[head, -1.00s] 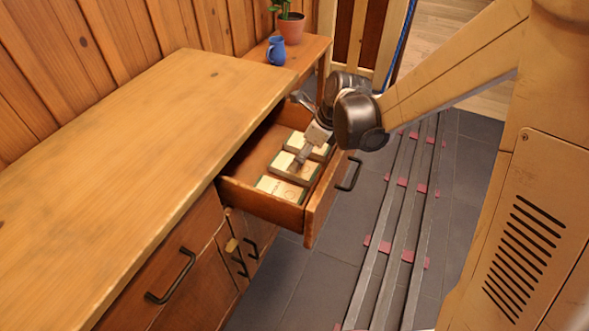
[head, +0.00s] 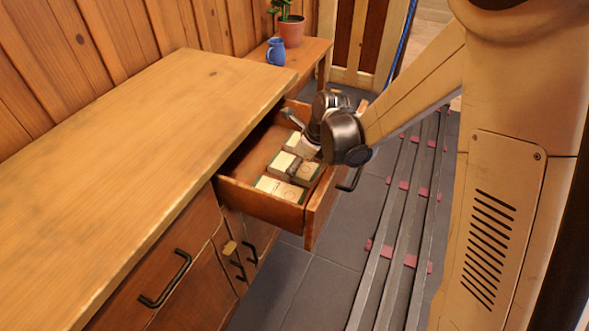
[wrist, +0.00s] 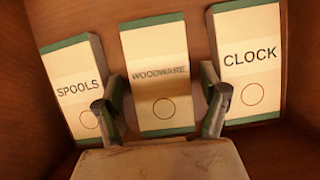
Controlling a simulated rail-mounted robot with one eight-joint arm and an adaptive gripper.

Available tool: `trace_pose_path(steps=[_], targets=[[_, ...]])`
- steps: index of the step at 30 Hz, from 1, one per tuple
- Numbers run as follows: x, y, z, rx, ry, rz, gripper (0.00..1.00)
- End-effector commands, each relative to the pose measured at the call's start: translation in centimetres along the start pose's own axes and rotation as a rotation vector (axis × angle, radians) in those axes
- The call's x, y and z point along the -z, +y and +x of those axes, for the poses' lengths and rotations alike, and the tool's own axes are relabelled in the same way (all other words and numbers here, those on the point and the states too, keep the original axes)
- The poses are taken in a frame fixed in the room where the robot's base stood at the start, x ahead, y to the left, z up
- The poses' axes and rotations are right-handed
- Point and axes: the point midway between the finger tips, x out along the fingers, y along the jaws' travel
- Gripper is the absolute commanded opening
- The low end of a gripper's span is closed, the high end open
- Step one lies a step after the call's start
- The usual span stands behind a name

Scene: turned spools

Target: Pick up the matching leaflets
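Three cream leaflet stacks with green ends lie in the open drawer (head: 238,193). In the wrist view they read SPOOLS (wrist: 72,72) at left, WOODWARE (wrist: 155,50) in the middle and CLOCK (wrist: 248,35) at right. Each has a printed circle below its word. My gripper (wrist: 161,80) is open. Its two fingers appear on either side of the WOODWARE stack, near the gaps to its neighbours; I cannot tell whether they touch it. In the head view my gripper (head: 299,152) is over the drawer and partly hides the farther stacks. The nearest stack (head: 281,188) shows clearly.
The wooden counter (head: 150,130) is bare. A blue jug (head: 276,52) and a potted plant (head: 291,30) stand on a side table at the back. Floor rails (head: 400,220) run along the right.

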Motion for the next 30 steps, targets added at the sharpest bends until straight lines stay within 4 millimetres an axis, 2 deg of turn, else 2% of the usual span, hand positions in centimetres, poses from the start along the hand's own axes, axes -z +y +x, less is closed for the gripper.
trace_pose_path(steps=[1,11,20,23,30], targets=[[0.0,0.0,0.0,0.0,0.0,0.0,0.67],[0.0,0.0,0.0,0.0,0.0,0.0,0.24],[-0.2,0.0,-0.6,0.0,0.0,0.0,0.23],[-0.7,0.0,-1.8,0.0,0.0,0.0,0.23],[-2.5,0.0,-6.1,0.0,0.0,0.0,0.23]])
